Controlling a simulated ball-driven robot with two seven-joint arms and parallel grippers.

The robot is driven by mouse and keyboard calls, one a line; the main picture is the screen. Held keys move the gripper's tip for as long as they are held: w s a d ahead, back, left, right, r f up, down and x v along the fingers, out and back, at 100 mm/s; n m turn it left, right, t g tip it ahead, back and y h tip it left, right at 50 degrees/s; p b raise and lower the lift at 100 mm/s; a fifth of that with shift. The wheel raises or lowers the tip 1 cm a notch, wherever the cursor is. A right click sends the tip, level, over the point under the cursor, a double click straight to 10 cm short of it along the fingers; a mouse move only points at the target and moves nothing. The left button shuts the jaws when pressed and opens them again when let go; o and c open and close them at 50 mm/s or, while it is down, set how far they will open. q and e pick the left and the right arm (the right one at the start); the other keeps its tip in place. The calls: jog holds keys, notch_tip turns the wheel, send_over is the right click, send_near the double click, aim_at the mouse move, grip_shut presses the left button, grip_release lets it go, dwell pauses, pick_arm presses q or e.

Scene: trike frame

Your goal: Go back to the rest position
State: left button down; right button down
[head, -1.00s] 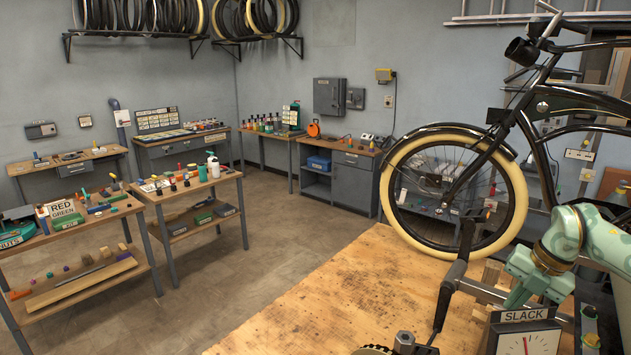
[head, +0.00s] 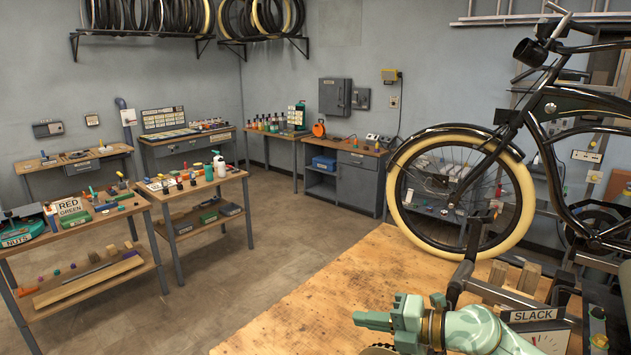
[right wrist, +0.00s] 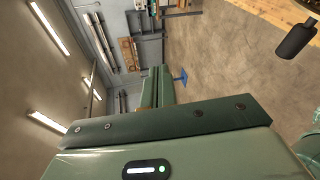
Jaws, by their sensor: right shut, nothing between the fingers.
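My right gripper (head: 362,318) shows at the lower middle of the head view, pale green, pointing left above the plywood bench top (head: 300,290). It is shut with nothing in it. In the right wrist view its green fingers (right wrist: 160,86) are together. My left gripper is not in view. The black trike frame (head: 570,105) stands at the right, with a cream-tyred wheel (head: 518,190) at the back of the bench. The gripper is in front of the wheel and apart from it.
The SLACK gauge (head: 531,316) is partly hidden behind my right arm. Wooden blocks (head: 528,278) and metal bars stand right of the gripper. A parts table (head: 75,235) with a RED GREEN sign is at the left. The floor (head: 260,255) between is clear.

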notch_tip(320, 180, up, 5)
jog(key=s+a+m+t, duration=0.2)
jog(key=s+m+t, duration=0.1)
jog(key=m+t, duration=0.5)
jog(key=s+d+f+m+g+h, duration=0.1)
jog(key=s+d+f+m+h, duration=0.4)
jog(key=d+m+h, duration=0.3)
jog(key=s+d+f+m+h, duration=0.5)
jog(key=d+m+h, duration=0.2)
jog(key=d+h, duration=0.15)
jog(key=s+d+f+m+g+h, duration=0.1)
jog(key=s+d+f+g, duration=0.15)
jog(key=s, duration=0.35)
jog(key=s+d+f+m+g+h, duration=0.1)
jog(key=s+d+f+g, duration=0.1)
jog(key=s+f+g, duration=0.35)
jog(key=s+a+f+g+y+b, duration=0.1)
jog(key=s+f+b, duration=0.2)
jog(key=f, duration=0.9)
jog(key=s+a+f+g+y+b, duration=0.1)
jog(key=s+a+f+b, duration=0.15)
jog(key=f, duration=1.05)
jog(key=s+a+f+y+b, duration=0.1)
jog(key=s+f+y+b, duration=0.15)
jog(key=f, duration=0.95)
jog(key=s+f+m+g+b, duration=0.3)
jog(key=s+f+b, duration=0.3)
jog(key=s+f, duration=1.2)
jog(key=shift+s+d+m, duration=0.15)
jog(key=shift+d+m, duration=0.15)
